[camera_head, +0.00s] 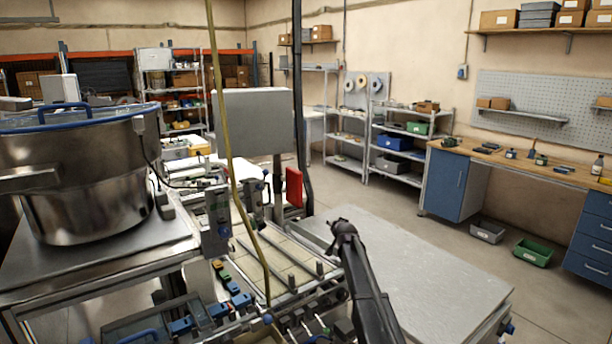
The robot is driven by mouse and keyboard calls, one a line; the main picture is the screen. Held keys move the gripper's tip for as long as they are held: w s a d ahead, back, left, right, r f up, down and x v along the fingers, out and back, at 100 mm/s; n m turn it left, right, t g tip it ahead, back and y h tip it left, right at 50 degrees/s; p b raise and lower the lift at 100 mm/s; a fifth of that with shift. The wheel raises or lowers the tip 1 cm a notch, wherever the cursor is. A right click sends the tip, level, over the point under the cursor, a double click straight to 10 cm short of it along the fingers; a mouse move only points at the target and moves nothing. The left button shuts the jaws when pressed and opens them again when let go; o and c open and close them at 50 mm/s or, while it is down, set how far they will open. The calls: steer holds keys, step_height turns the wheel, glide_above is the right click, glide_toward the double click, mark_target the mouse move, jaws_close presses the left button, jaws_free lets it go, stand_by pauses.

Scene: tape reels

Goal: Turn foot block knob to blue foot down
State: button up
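I cannot single out the foot block knob. Several small blue parts (240,300) sit in a row along the near left side of the machine, and any of them could belong to a foot block. My dark arm rises from the bottom edge, and my gripper (340,226) is at its upper end, in front of the light grey tabletop. It is to the right of the blue parts and looks apart from them. The gripper is small and dark, so its finger opening is unclear. No held object is visible.
A large steel pot (85,185) with a blue rim stands at left. A yellow hose (226,110) hangs across the machine's slatted bed (275,262). A red panel (294,187) stands behind it. The grey tabletop (430,265) at right is bare, with open floor beyond.

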steer(key=s+d+f+g, duration=0.1)
steer(key=s+d+f, duration=0.1)
steer(key=s+d, duration=0.1)
steer(key=s+d+f+n+g+h, duration=0.1)
steer(key=s+d+f, duration=0.1)
steer(key=s, duration=0.4)
steer(key=s+d+f+g+b, duration=0.1)
steer(key=s+d+f, duration=0.1)
steer(key=s+d, duration=0.2)
steer(key=shift+s+d+g+h, duration=0.3)
steer(key=shift+s+d+h, duration=0.1)
steer(key=shift+s, duration=0.25)
steer(key=s+a+f+n+g+b, duration=0.1)
steer(key=s+f+g, duration=0.2)
steer(key=s, duration=0.9)
steer(key=s+a+f+n+g+b, duration=0.1)
steer(key=s+a+f+g, duration=0.1)
steer(key=s, duration=1.1)
steer(key=s+a+f+n+g+b, duration=0.1)
steer(key=s+f+g, duration=0.3)
steer(key=s, duration=0.9)
steer(key=shift+s+a+f+g+y, duration=0.2)
steer(key=shift+a+g+y, duration=0.15)
steer(key=shift+a, duration=0.4)
